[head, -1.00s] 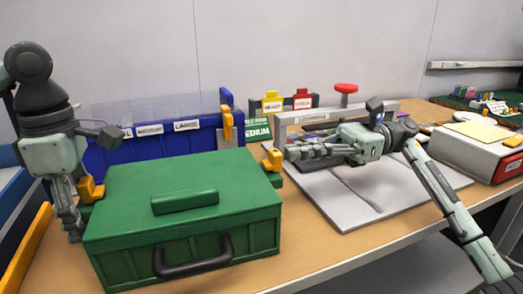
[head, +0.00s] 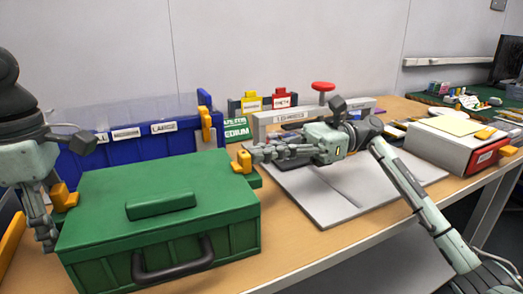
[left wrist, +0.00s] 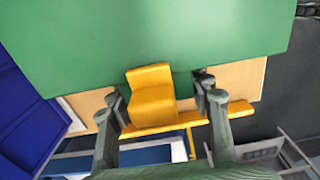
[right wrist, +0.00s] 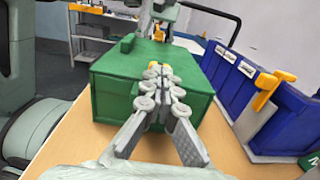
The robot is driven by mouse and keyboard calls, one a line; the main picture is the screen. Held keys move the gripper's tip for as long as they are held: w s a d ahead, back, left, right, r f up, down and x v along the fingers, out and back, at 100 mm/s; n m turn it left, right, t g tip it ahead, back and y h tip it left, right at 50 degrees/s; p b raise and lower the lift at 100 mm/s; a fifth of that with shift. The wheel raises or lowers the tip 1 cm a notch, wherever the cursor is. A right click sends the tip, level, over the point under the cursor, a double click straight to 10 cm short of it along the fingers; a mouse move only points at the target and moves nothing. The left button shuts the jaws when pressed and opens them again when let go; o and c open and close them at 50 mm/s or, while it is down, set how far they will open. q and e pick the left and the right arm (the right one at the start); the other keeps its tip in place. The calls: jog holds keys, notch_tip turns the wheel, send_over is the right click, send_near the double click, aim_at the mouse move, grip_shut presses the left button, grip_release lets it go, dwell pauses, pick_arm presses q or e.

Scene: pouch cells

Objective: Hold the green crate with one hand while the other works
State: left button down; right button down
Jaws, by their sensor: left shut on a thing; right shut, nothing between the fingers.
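The green crate (head: 160,200) stands closed on the table, with a dark handle (head: 172,262) on its front. A yellow latch (head: 64,197) is on its left end and another yellow latch (head: 243,161) is on its right end. My left gripper (head: 48,225) is shut on the left latch; in the left wrist view the latch (left wrist: 152,97) sits between its fingers. My right gripper (head: 254,154) is shut and empty, its tips close beside the right latch. In the right wrist view its closed fingers (right wrist: 162,80) partly hide that latch; contact cannot be told.
Blue bins (head: 130,145) with a clear cover stand behind the crate. A grey press (head: 300,122) with a red knob and a white plate (head: 325,205) lie right of it. A white and red box (head: 450,150) is further right. The table's front edge is close.

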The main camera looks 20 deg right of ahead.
pick_arm(q)
jog(key=shift+d, duration=0.1)
pick_arm(e)
jog(key=d, duration=1.4)
jog(key=shift+w, duration=0.4)
pick_arm(q)
jog(key=c, duration=0.6)
grip_release()
jog(key=shift+r, duration=0.15)
